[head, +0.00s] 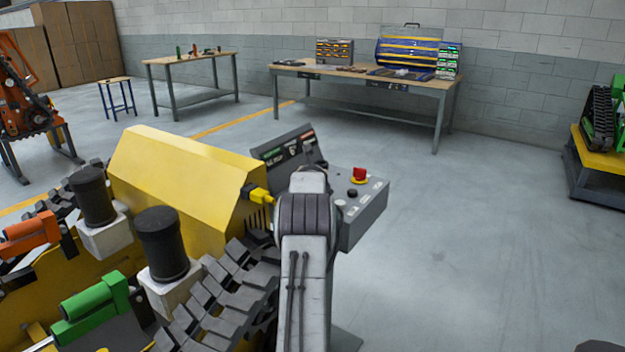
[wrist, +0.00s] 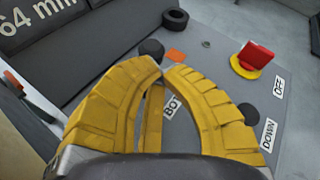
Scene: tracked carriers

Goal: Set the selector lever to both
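A grey control box (head: 368,212) is beside the yellow machine, partly hidden by my arm. In the wrist view its top face (wrist: 215,30) fills much of the picture. My gripper (wrist: 164,69) is over this face with its two yellow fingertips nearly meeting. I see nothing held between them. A label reading "BO" (wrist: 172,106) shows between the fingers, its rest covered. A dark round knob (wrist: 151,48) shows just beyond the fingertips; it may be the selector lever's end, but I cannot tell. My gripper is hidden in the head view.
A red knob on a yellow base (wrist: 254,60) stands near "OFF" and "DOWN" labels. A black button (wrist: 249,113), an orange patch (wrist: 176,56) and a black ring (wrist: 175,18) are also on the face. The yellow tracked machine (head: 185,178) is left; open floor (head: 480,250) is right.

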